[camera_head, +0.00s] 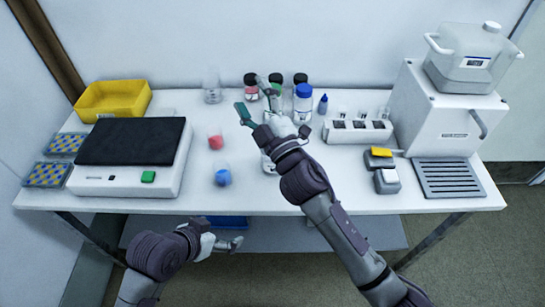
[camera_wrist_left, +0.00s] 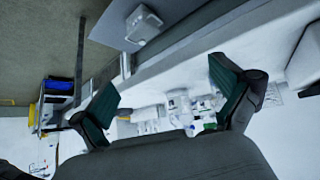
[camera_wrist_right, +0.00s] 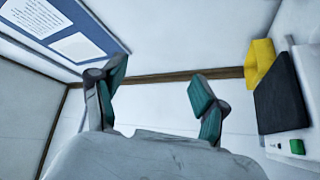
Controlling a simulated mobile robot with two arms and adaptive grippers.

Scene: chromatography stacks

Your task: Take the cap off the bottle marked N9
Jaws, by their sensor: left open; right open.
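Several dark-capped bottles stand at the back of the white table: one with red contents (camera_head: 251,92), one with green (camera_head: 275,80) and one partly hidden (camera_head: 300,79). A bottle with a blue cap (camera_head: 304,90) stands in front of them. No N9 marking is legible, so I cannot tell which bottle bears it. My right gripper (camera_head: 254,101) is open and empty, in front of the red- and green-content bottles in the head view and partly covering them. The right wrist view shows only wall between its fingers. My left gripper (camera_head: 228,243) is open and empty at the table's front edge.
A balance-like device (camera_head: 125,172) and yellow bin (camera_head: 113,99) are at left. Flasks with red (camera_head: 216,142) and blue liquid (camera_head: 223,178) stand mid-table.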

